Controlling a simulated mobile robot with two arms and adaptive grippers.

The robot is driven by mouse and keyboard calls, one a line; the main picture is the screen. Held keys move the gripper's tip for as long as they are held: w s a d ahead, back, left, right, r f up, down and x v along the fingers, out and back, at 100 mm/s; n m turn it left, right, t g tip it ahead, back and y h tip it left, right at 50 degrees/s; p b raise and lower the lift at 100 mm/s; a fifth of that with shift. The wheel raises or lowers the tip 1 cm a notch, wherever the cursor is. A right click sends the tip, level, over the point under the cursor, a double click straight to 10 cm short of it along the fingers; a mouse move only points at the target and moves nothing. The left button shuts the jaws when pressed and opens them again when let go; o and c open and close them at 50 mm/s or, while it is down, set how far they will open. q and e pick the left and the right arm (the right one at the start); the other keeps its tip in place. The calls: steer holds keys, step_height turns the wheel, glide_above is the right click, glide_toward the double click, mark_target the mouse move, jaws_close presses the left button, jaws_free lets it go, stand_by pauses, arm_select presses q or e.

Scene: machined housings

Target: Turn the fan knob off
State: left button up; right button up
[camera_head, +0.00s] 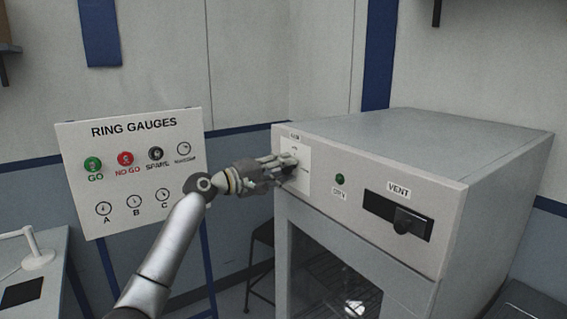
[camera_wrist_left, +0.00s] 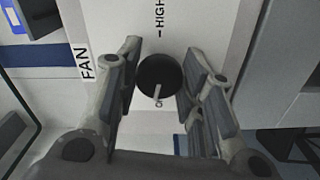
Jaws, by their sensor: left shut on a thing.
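The fan knob (camera_wrist_left: 160,76) is a round black knob with a white pointer line, on a white plate (camera_head: 304,178) at the left of the grey cabinet's front. My left gripper (camera_head: 287,165) is at this plate and hides most of the knob in the head view. In the left wrist view my left gripper (camera_wrist_left: 157,80) has its fingers on both sides of the knob, shut on it. The pointer line faces a partly hidden label that starts with "O". The "HIGH" mark (camera_wrist_left: 160,14) lies on the opposite side. My right gripper is not in view.
Right of the plate, the cabinet (camera_head: 450,160) carries a green indicator (camera_head: 340,179) and a black vent slider (camera_head: 408,222). A ring gauges board (camera_head: 135,175) stands left, behind my left arm. A table (camera_head: 40,255) is at the left edge.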

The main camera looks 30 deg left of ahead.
arm_select(q)
steer(key=shift+r+n+p, duration=0.15)
steer(key=shift+n+p, duration=0.5)
steer(key=shift+n, duration=0.45)
steer(key=o, duration=1)
steer(key=v, duration=1.2)
